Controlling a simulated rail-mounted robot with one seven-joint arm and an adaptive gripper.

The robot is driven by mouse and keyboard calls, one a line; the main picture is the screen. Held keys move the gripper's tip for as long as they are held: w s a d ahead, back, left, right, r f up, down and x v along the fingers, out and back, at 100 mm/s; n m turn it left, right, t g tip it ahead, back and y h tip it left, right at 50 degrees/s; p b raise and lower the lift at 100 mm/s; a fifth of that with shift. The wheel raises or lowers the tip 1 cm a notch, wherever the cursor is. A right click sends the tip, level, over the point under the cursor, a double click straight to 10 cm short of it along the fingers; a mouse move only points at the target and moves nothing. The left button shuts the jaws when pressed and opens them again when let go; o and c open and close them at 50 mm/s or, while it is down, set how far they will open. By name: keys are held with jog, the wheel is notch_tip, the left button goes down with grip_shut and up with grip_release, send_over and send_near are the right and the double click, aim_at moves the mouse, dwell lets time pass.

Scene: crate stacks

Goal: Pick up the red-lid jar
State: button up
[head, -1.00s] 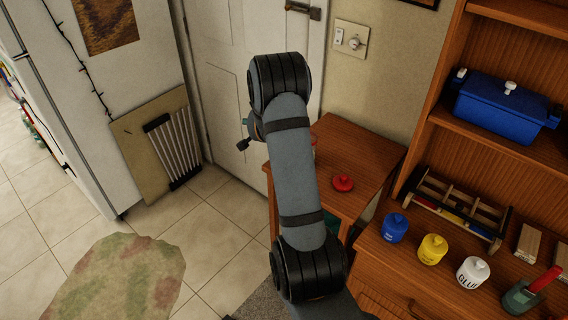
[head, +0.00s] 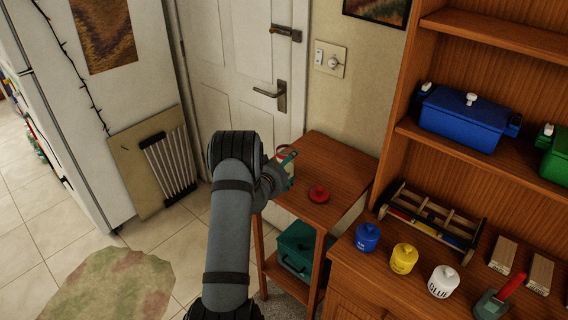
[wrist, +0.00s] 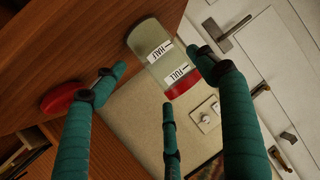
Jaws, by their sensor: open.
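A pale, see-through jar with HALF and FULL labels and a red end (wrist: 157,48) shows in the wrist view, ahead of and between my fingertips. In the head view the jar (head: 284,168) stands near the back left of the small wooden side table, partly hidden by my gripper (head: 276,172). My gripper is open in the wrist view (wrist: 163,82), its teal fingers spread and holding nothing. Whether a finger touches the jar is unclear. A separate red lid-like disc (head: 318,194) lies on the tabletop and also shows in the wrist view (wrist: 66,98).
The side table (head: 335,165) has free room right of the disc; a teal case (head: 297,252) sits beneath it. Blue (head: 367,238), yellow (head: 404,258) and white (head: 443,282) jars stand on the cabinet to the right. The door (head: 240,85) and wall are behind.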

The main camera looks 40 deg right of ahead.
jog(key=p+x, duration=0.1)
jog(key=x, duration=0.4)
jog(key=shift+w+d+f+p, duration=0.15)
jog(key=shift+d+p, duration=0.1)
jog(key=shift+p, duration=0.15)
jog(key=shift+c, duration=1.3)
jog(key=c, duration=0.7)
